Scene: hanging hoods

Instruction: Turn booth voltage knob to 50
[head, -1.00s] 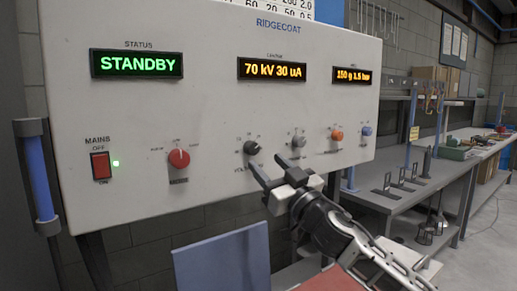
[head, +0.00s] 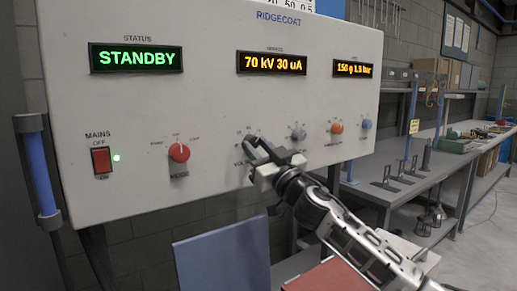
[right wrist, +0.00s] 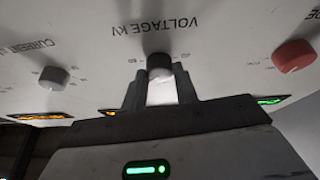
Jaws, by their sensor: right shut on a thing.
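The voltage knob (right wrist: 159,65) is dark with a pale front. In the right wrist view it sits under the "VOLTAGE kV" label, between the fingers of my right gripper (right wrist: 160,88). In the head view my right gripper (head: 256,148) is at the panel and covers most of the knob. Its jaws are shut on the knob. The orange display (head: 272,63) reads 70 kV 30 uA. The knob's pointer is too hidden to read. My left gripper is not in view.
The white control panel (head: 210,100) also has a red mode knob (head: 179,152), a grey current knob (head: 298,133), an orange knob (head: 337,128), a blue knob (head: 367,124) and a red mains switch (head: 102,160). The green status display (head: 136,58) reads STANDBY. A workbench (head: 400,185) stands at right.

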